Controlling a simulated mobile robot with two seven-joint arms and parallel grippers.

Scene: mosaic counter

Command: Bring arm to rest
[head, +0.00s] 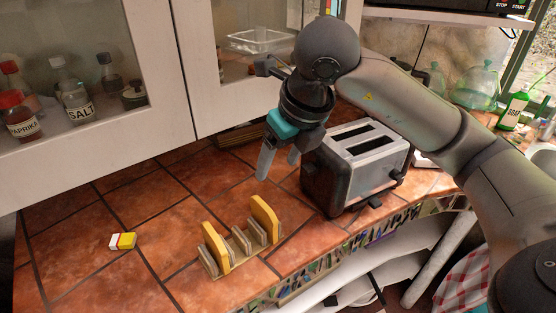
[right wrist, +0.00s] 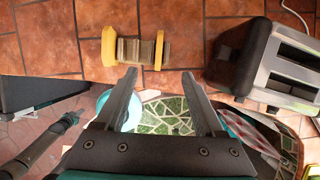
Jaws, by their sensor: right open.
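My right arm comes in from the right in the head view. My right gripper (head: 279,164) hangs above the tiled counter, just left of the toaster, with its fingers pointing down. In the right wrist view the gripper (right wrist: 160,78) has its two fingers apart with nothing between them. It is open and empty. A slotted rack with yellow end plates (head: 212,246) stands on the counter below the gripper, apart from it. The rack also shows beyond the fingertips in the right wrist view (right wrist: 108,46). My left gripper is not seen in the head view.
A silver and black toaster (head: 362,160) stands close to the right of the gripper. A small yellow and white box (head: 122,241) lies on the left of the counter. Wall cabinets (head: 150,75) with spice jars overhang the counter. A green soap bottle (head: 513,108) stands far right.

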